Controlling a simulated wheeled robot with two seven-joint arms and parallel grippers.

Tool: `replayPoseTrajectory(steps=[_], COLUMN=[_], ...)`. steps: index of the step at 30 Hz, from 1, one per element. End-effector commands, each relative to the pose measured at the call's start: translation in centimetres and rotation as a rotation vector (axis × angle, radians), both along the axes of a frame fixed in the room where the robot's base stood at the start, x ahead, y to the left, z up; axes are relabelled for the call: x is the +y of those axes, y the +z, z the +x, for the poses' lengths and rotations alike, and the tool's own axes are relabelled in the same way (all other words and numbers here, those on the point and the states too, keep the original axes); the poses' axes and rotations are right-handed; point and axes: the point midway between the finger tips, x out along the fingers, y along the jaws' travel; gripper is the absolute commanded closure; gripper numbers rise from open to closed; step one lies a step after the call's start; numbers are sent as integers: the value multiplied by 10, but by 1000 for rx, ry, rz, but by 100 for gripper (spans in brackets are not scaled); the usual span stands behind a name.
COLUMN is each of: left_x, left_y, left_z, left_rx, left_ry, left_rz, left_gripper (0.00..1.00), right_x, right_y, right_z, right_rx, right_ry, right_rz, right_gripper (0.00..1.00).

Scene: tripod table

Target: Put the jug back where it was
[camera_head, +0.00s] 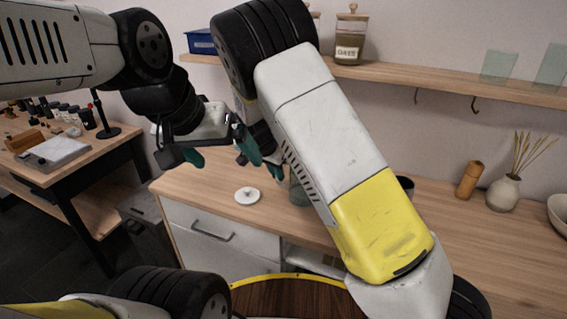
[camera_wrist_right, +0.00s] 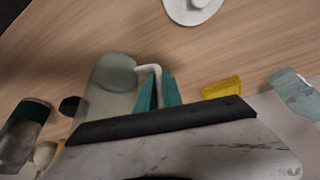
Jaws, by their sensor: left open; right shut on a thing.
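The jug, a greenish translucent vessel with a pale bent handle, shows in the right wrist view (camera_wrist_right: 106,88). In the head view only part of the jug (camera_head: 299,190) shows, behind my right arm, over the counter (camera_head: 420,215). My right gripper (camera_head: 266,168) is shut on the jug, its teal fingers (camera_wrist_right: 160,93) at the handle. I cannot tell whether the jug's base touches the counter. A round white lid (camera_head: 247,196) with a knob lies on the counter left of the jug. My left gripper (camera_head: 214,150) is open and empty, above the counter's left end.
A dark cup (camera_head: 405,186), a wooden mill (camera_head: 469,180), a vase with dry stems (camera_head: 503,192) and a white bowl (camera_head: 560,213) stand to the right. A shelf (camera_head: 440,82) above holds an oats jar (camera_head: 350,38) and a blue box (camera_head: 201,42). A round dark-wood table (camera_head: 285,298) is in front.

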Motion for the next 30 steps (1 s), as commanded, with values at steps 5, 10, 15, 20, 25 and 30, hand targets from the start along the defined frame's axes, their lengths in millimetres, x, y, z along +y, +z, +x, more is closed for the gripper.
replayPoseTrajectory(steps=[5,10,15,20,25,30], left_x=[0,0,0,0,0,0], left_y=[0,0,0,0,0,0], left_z=[0,0,0,0,0,0], left_rx=[1,1,1,1,1,1], left_ry=[0,0,0,0,0,0], left_rz=[0,0,0,0,0,0], left_gripper=[5,5,5,5,5,5], right_x=[-1,-1,-1,0,7,14], right_y=[-3,-3,-3,3,29,64], right_z=[0,0,0,0,-10,-22], right_rx=[0,0,0,-1,-3,-3], right_ry=[-1,-1,-1,-1,1,1], right_rz=[0,0,0,1,3,4], right_gripper=[85,68,68,68,68,68])
